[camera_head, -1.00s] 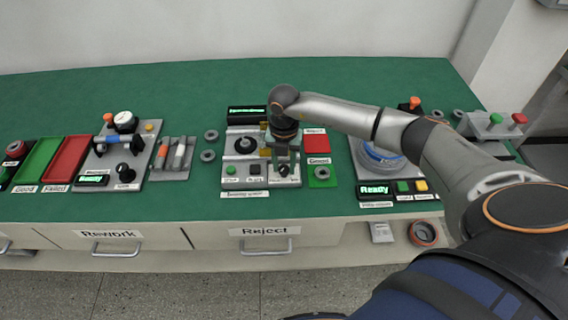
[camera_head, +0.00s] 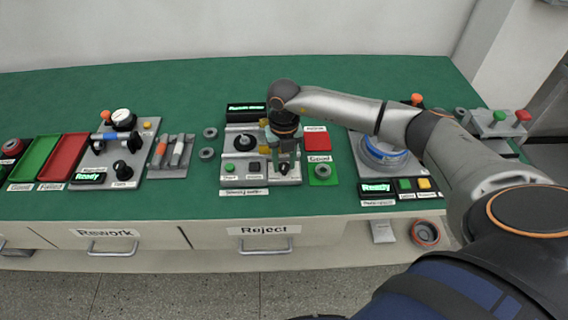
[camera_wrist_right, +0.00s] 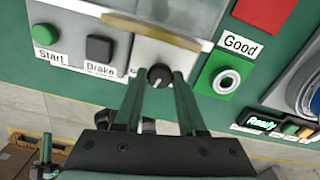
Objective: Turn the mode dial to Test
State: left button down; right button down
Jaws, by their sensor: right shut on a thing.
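The mode dial (camera_wrist_right: 159,75) is a small round black knob with a white pointer line, on a light plate at the front right of the middle station. In the right wrist view it lies between the two green fingers of my right gripper (camera_wrist_right: 160,85), which are shut on it. In the head view my right gripper (camera_head: 284,165) reaches down over the station's front right and mostly hides the dial. The dial's mode labels are too covered to read.
Beside the dial are a green Start button (camera_wrist_right: 45,35) and a black Brake button (camera_wrist_right: 99,48). A display (camera_head: 246,111) stands at the station's back. A green Good pad with a ring (camera_wrist_right: 227,81) and a red pad (camera_head: 316,139) lie to the right.

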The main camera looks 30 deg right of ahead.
aim_at(284, 165)
jog(key=n+b, duration=0.2)
jog(key=n, duration=0.4)
jog(key=shift+n+b, duration=0.3)
jog(key=shift+b, duration=0.05)
jog(key=shift+n+b, duration=0.85)
jog(key=shift+n, duration=1.35)
jog(key=c, duration=0.5)
grip_release()
notch_tip(284, 165, up, 13)
jog(key=shift+f, duration=0.2)
